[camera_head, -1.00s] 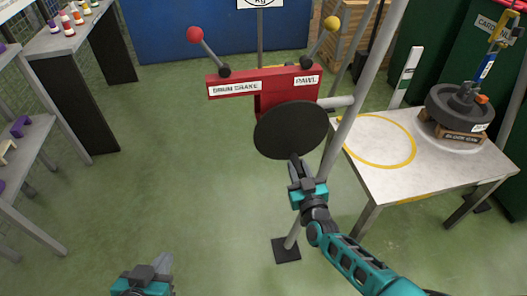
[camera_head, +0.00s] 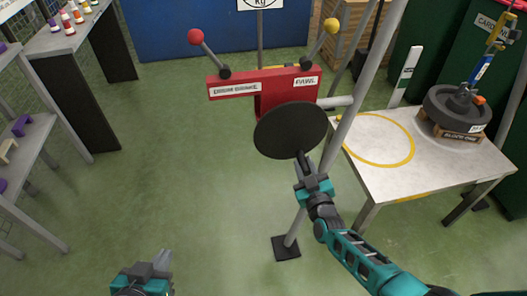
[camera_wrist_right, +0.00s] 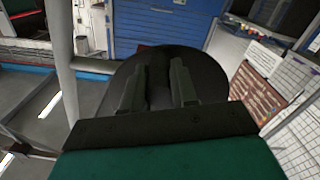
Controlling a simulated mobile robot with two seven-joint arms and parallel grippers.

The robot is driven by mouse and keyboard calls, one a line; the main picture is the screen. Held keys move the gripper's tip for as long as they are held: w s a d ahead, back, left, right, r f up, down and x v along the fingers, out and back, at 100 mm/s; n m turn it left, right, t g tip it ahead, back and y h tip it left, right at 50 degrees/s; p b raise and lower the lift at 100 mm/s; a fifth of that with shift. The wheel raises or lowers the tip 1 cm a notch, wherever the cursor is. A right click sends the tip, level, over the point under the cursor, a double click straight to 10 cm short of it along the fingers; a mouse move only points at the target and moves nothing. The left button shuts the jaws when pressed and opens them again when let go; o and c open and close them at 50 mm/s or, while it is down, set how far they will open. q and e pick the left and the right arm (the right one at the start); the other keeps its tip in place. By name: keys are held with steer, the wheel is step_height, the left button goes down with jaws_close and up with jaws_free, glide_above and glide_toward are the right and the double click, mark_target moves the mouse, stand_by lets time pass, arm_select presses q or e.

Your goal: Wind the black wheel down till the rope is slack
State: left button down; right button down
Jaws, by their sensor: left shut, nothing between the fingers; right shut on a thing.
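The black wheel (camera_head: 290,130) is a flat dark disc on the front of the red winch housing (camera_head: 265,89). My right gripper (camera_head: 301,158) is at the wheel's lower edge and shut on a part of it. In the right wrist view the two fingers (camera_wrist_right: 157,88) stand in front of the dark wheel (camera_wrist_right: 208,75), with a dark part between them. My left gripper (camera_head: 163,260) is shut and empty at the bottom left, far from the wheel. A dark round weight (camera_head: 458,108) sits on a wooden block on the table, under a hook (camera_head: 484,68). I cannot make out the rope's tension.
Above the housing are a red-knobbed brake lever (camera_head: 196,37) and a yellow-knobbed pawl lever (camera_head: 332,25). A grey post (camera_head: 347,125) stands close beside the wheel. The white table (camera_head: 435,167) has a yellow ring. Shelves stand at left; the middle floor is clear.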

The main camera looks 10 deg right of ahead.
steer(key=shift+d, duration=0.3)
steer(key=shift+d+r+n+p, duration=0.35)
steer(key=shift+d+n+p, duration=0.35)
steer(key=shift+n, duration=0.2)
steer(key=shift+d, duration=0.1)
steer(key=shift+r+n, duration=0.1)
steer(key=shift+n, duration=0.2)
steer(key=shift+d+r+n+p, duration=0.55)
steer(key=shift+d+n+p, duration=0.2)
steer(key=shift+n, duration=0.35)
steer(key=shift+r, duration=0.1)
steer(key=shift+d+r+n+p, duration=0.5)
steer(key=shift+r+n+p, duration=0.25)
steer(key=shift+n, duration=0.45)
steer(key=shift+f, duration=0.1)
